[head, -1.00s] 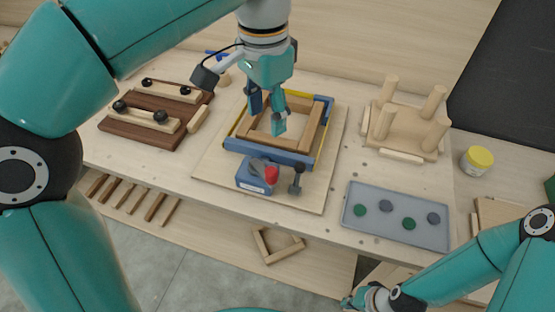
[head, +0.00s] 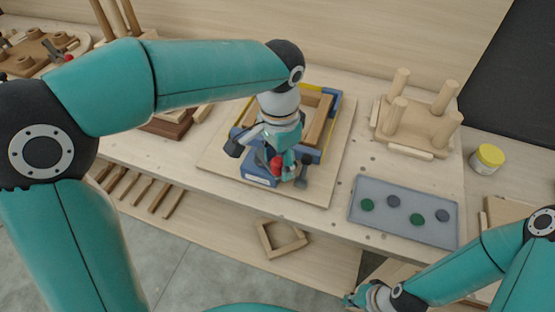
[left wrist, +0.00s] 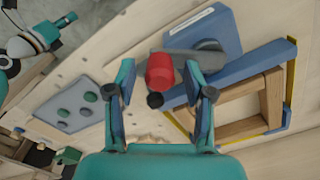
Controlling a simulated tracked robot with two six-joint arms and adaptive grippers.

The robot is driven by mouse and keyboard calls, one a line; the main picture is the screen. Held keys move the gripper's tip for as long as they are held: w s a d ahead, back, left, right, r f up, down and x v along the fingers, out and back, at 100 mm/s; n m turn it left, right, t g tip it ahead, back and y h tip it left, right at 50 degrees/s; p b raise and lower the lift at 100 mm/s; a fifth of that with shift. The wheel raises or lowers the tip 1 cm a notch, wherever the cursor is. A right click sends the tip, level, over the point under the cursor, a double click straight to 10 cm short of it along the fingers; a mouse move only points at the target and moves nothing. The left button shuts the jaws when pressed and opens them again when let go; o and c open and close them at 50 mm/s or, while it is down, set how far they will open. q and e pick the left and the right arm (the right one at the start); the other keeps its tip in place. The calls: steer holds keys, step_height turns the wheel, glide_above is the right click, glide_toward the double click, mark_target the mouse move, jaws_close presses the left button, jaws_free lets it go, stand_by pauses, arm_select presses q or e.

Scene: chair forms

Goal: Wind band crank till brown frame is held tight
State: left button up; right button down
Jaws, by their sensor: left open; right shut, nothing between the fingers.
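The brown frame (head: 318,120) lies on a pale board inside blue corner pieces with a yellow band; in the left wrist view the frame (left wrist: 235,107) is at the right. A blue box (head: 258,177) with a grey crank arm (left wrist: 188,60) and red knob (head: 277,164) stands in front of it. My left gripper (head: 291,170) is open over the crank. In the left wrist view the red knob (left wrist: 160,72) shows between its fingers; I cannot tell if they touch it. My right gripper (head: 358,298) is shut and empty, low at the table's front.
A grey tray (head: 384,226) with green and grey discs lies right of the board. An upturned stool form (head: 416,130) and a yellow-lidded jar (head: 487,158) stand behind it. A loose wooden frame piece (head: 283,239) lies on the lower shelf. The left arm covers much of the table's left.

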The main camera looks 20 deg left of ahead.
arm_select(q)
steer(key=shift+f, duration=0.15)
steer(key=shift+c, duration=0.4)
jaws_close()
